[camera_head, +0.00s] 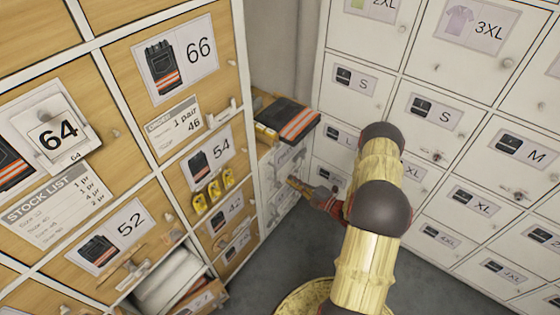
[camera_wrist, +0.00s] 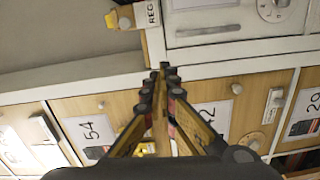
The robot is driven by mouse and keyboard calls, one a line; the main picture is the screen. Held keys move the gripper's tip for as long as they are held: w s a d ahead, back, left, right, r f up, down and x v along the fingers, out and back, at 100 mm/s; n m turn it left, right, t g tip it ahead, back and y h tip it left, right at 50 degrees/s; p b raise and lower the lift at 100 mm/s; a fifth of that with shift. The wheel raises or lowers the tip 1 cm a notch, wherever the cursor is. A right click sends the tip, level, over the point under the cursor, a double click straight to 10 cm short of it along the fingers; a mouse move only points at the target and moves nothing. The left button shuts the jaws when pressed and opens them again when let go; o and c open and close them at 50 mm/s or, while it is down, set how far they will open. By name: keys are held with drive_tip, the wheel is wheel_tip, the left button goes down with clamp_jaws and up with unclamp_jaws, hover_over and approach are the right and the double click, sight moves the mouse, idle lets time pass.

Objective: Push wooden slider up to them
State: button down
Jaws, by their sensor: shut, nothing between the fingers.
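My gripper (camera_head: 293,182) is shut and empty, in front of the pale unit in the corner. In the wrist view its fingertips (camera_wrist: 165,74) meet near the edge between that unit and the wooden doors. A wooden piece that may be the slider (camera_wrist: 252,141) sits on the door labelled 42, to the right of my fingers and apart from them. A similar wooden bar (camera_head: 128,270) lies below the 52 label in the head view. I cannot tell which of these is the slider.
Wooden lockers (camera_head: 120,85) stand at left and white lockers (camera_head: 380,105) at right. Yellow padlocks (camera_head: 214,188) hang on door 54. A folded black and orange garment (camera_head: 290,118) lies on the pale corner unit (camera_head: 283,168). Grey floor (camera_head: 270,255) shows between the lockers.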

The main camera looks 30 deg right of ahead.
drive_tip(key=w+r+n+b, duration=0.2)
drive_tip(key=w+n, duration=0.1)
drive_tip(key=w, duration=0.2)
drive_tip(key=w+r+n+t+y+b, duration=0.1)
drive_tip(key=w+r+n, duration=0.1)
drive_tip(key=w, duration=0.4)
drive_tip(key=shift+w+n+b, duration=0.3)
drive_tip(key=shift+n+b, duration=0.05)
drive_tip(key=shift+n, duration=0.35)
drive_tip(key=shift+d, duration=0.1)
drive_tip(key=shift+w+d+r, duration=0.2)
drive_tip(key=shift+w+d, duration=0.1)
drive_tip(key=shift+d, duration=0.25)
